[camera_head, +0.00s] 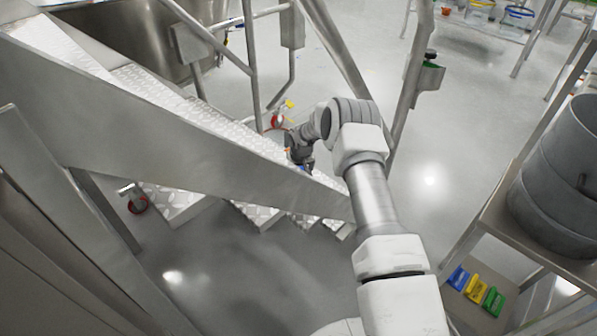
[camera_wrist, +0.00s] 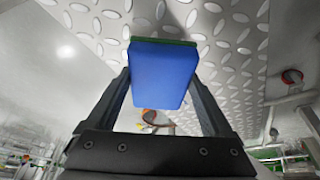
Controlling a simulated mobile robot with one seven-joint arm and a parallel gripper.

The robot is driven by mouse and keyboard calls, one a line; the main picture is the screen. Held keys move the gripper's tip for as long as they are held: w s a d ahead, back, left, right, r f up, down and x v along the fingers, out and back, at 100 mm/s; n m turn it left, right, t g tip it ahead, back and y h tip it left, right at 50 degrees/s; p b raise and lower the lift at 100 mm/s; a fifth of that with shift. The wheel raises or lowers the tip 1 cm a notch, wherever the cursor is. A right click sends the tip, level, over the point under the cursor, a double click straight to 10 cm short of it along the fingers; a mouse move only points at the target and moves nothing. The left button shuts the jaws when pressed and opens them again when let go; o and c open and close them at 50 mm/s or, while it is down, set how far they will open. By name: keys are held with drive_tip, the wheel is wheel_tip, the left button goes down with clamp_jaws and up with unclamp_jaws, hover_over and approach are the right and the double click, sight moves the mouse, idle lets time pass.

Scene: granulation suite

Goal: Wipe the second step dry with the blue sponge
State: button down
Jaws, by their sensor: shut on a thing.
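My gripper (camera_head: 300,158) is at the lower part of the metal stairs, beyond the near side rail. In the wrist view its two dark fingers are shut on the blue sponge (camera_wrist: 163,75), one on each side. The sponge is a blue block with a thin green layer at its far edge. That edge is at or very near a diamond-plate step (camera_wrist: 230,45); I cannot tell if they touch. The stairs (camera_head: 155,90) run from upper left down to the middle in the head view. The near rail and my arm hide part of the lower treads. No water is discernible.
Metal handrail posts (camera_head: 253,60) stand beyond the stairs. A wheel with a red hub (camera_head: 138,204) is below the near rail. At right, a metal table holds a grey drum (camera_head: 565,180), with blue, yellow and green items (camera_head: 476,291) lower down. The floor (camera_head: 450,130) between is clear.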

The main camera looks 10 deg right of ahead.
drive_tip(key=shift+f, duration=0.95)
idle(0.3)
drive_tip(key=shift+w+a, duration=0.6)
drive_tip(key=shift+w, duration=0.25)
drive_tip(key=shift+w+a, duration=0.6)
drive_tip(key=shift+w, duration=0.2)
drive_tip(key=shift+w+a+f, duration=0.1)
drive_tip(key=shift+w+a, duration=0.5)
drive_tip(key=shift+w, duration=0.2)
drive_tip(key=shift+w+a, duration=0.6)
drive_tip(key=shift+w, duration=0.2)
